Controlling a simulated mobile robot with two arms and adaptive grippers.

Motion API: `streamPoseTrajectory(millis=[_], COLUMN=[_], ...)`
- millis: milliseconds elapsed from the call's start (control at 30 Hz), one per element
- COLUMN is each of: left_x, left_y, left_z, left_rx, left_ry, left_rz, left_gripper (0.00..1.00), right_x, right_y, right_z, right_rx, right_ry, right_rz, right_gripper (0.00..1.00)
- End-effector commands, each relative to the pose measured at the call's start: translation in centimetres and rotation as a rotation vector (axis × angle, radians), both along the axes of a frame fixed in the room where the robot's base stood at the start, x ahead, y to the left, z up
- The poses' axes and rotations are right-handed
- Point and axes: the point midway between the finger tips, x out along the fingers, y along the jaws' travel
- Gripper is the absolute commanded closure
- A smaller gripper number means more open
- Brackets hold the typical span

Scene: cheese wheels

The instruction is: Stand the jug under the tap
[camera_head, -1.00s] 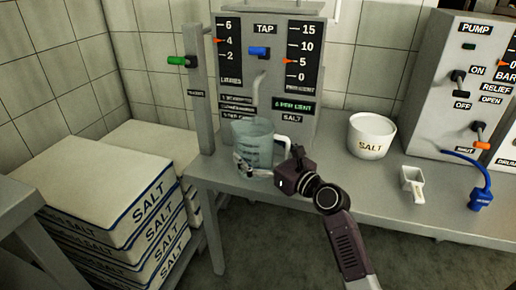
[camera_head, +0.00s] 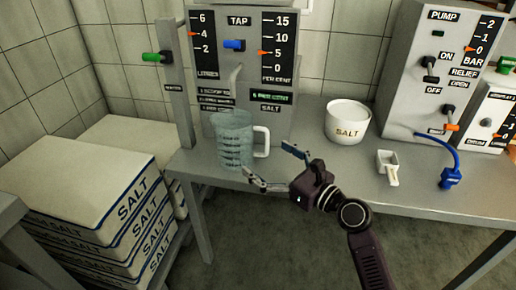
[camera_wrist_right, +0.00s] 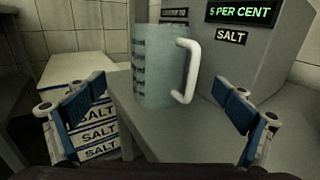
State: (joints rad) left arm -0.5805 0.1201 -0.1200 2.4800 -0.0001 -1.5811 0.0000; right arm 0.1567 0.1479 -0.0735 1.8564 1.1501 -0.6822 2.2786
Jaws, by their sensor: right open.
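The jug (camera_head: 234,143) is translucent blue-grey with dark markings and a white handle on its right. It stands upright on the bench at the tap unit (camera_head: 238,22), whose spout (camera_head: 236,78) comes down just above it. My right gripper (camera_head: 268,166) is open and apart from the jug, just in front and to its right. In the right wrist view the jug (camera_wrist_right: 160,68) stands beyond and between the spread fingers (camera_wrist_right: 160,110), with nothing between them. My left gripper is not in view.
A white salt tub (camera_head: 347,121) and a small scoop (camera_head: 388,165) stand to the right on the bench (camera_head: 320,185). The pump unit (camera_head: 436,60) with a blue hose is further right. Stacked salt sacks (camera_head: 80,185) fill the floor at left.

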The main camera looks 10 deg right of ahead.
Motion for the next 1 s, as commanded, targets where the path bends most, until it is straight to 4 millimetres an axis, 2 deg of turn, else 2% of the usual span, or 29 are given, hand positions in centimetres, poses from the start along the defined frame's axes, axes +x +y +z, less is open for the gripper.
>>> streamPoseTrajectory(millis=[300, 367, 467, 600, 733, 900, 1000], left_x=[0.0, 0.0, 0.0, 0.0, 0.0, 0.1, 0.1], left_y=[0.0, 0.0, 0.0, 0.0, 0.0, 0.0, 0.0], left_z=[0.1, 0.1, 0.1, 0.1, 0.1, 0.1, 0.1], left_rx=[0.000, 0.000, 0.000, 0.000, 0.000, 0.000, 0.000], left_ry=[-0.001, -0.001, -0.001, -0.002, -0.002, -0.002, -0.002], left_rz=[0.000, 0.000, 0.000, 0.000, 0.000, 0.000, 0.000], left_gripper=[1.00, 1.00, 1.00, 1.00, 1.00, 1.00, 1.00], right_x=[-0.7, -1.4, -3.5, -8.3, -13.4, -20.3, -24.6], right_y=[-0.2, 0.0, 0.7, 1.1, 0.1, -2.8, -5.3], right_z=[-0.4, -1.3, -4.2, -10.0, -15.1, -20.3, -22.4], right_rx=[-0.028, -0.091, -0.304, -0.755, -1.175, -1.648, -1.869], right_ry=[-0.007, -0.025, -0.087, -0.230, -0.372, -0.556, -0.661], right_rz=[0.004, 0.013, 0.049, 0.168, 0.347, 0.674, 0.918], right_gripper=[0.04, 0.04, 0.04, 0.04, 0.04, 0.04, 0.04])
